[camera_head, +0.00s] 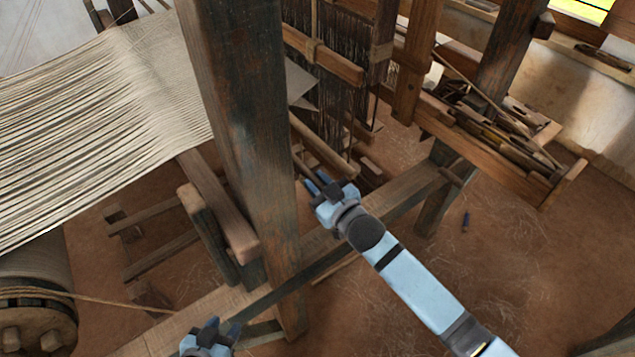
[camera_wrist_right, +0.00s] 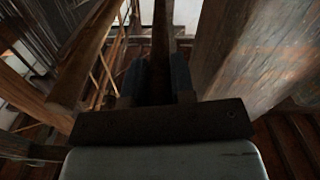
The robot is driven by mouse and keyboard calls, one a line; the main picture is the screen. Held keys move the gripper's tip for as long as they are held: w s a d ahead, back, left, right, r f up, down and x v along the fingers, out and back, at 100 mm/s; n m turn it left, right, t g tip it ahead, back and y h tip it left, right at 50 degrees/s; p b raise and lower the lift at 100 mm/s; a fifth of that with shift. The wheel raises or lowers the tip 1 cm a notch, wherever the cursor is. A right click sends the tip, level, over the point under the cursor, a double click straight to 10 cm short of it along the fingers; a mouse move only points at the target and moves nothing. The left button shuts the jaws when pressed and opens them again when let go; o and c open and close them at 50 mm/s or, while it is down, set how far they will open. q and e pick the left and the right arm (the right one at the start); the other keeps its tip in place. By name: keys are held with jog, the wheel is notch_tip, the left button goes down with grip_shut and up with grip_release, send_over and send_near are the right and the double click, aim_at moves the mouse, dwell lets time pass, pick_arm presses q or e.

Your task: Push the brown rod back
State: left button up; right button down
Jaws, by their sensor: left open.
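A brown rod (camera_head: 322,146) slants through the lower part of the loom, just beyond my right gripper (camera_head: 320,186) in the head view; I cannot be sure it is the task's rod. The right gripper's fingers point toward the loom. In the right wrist view, the fingers (camera_wrist_right: 158,78) stand apart with a dark brown strip between them; I cannot tell whether they touch it. A brown bar (camera_wrist_right: 86,55) slants up at the left there. My left gripper (camera_head: 212,326) is open at the bottom of the head view, partly cut off, with nothing visible in it.
A thick wooden post (camera_head: 245,130) stands between the woven warp (camera_head: 120,90) and the right gripper. A low beam (camera_head: 405,192) runs diagonally behind my right forearm. A wooden rack (camera_head: 500,135) holds several sticks at right.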

jog(key=shift+s+a, duration=0.6)
jog(key=shift+a, duration=0.25)
jog(key=c, duration=1)
grip_release()
jog(key=shift+s, duration=0.1)
jog(key=shift+o, duration=0.2)
